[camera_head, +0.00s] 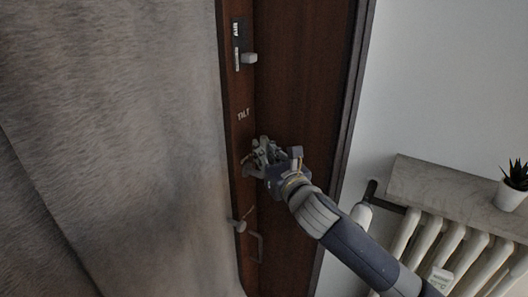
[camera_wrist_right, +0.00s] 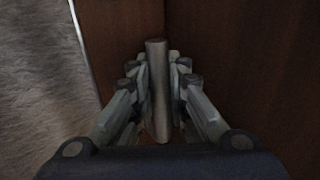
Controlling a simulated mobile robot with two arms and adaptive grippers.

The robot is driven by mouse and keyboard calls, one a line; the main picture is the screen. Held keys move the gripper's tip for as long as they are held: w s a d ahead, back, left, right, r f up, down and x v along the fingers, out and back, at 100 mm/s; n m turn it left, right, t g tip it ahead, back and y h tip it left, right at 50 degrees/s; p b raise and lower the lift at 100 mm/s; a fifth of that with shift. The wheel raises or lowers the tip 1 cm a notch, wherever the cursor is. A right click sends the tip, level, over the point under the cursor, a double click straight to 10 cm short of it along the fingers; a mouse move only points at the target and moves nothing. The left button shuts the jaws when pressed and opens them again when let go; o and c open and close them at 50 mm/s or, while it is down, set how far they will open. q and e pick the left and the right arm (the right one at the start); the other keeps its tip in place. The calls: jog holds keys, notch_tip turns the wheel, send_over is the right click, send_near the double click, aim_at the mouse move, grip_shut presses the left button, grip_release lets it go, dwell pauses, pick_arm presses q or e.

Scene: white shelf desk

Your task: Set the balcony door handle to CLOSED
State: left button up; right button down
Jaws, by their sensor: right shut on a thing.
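The balcony door (camera_head: 293,85) is dark brown wood and stands upright in the head view. My right gripper (camera_head: 262,155) is at the door's left frame strip, just below the printed word TILT (camera_head: 243,115). In the right wrist view, a grey metal bar, the door handle (camera_wrist_right: 158,95), lies lengthwise between the fingers of the right gripper (camera_wrist_right: 158,75). The fingers are shut on it from both sides. In the head view the gripper hides most of the handle, so its exact angle there cannot be told. My left gripper is out of view.
A small switch or latch (camera_head: 249,58) sits above, and a small knob (camera_head: 239,226) below. At right are a white radiator (camera_head: 448,240), a stone sill (camera_head: 440,190) and a potted plant (camera_head: 511,190).

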jog(key=shift+s+a+f+n+t+y+b, duration=0.3)
jog(key=shift+s+a+n+t+y+b, duration=0.25)
jog(key=shift+n+b, duration=0.6)
jog(key=shift+s+a+f+n+t+y+b, duration=0.3)
jog(key=shift+s+n+y+b, duration=0.35)
jog(key=shift+n+b, duration=0.55)
jog(key=shift+s+a+f+n+t+y+b, duration=0.35)
jog(key=shift+s+a+n+y+b, duration=0.25)
jog(key=shift+n+b, duration=0.55)
jog(key=shift+d, duration=0.1)
jog(key=c, duration=1.6)
grip_release()
jog(key=shift+r, duration=0.15)
jog(key=shift+o, duration=0.2)
jog(key=shift+s, duration=0.1)
jog(key=v, duration=1.2)
jog(key=shift+h, duration=0.3)
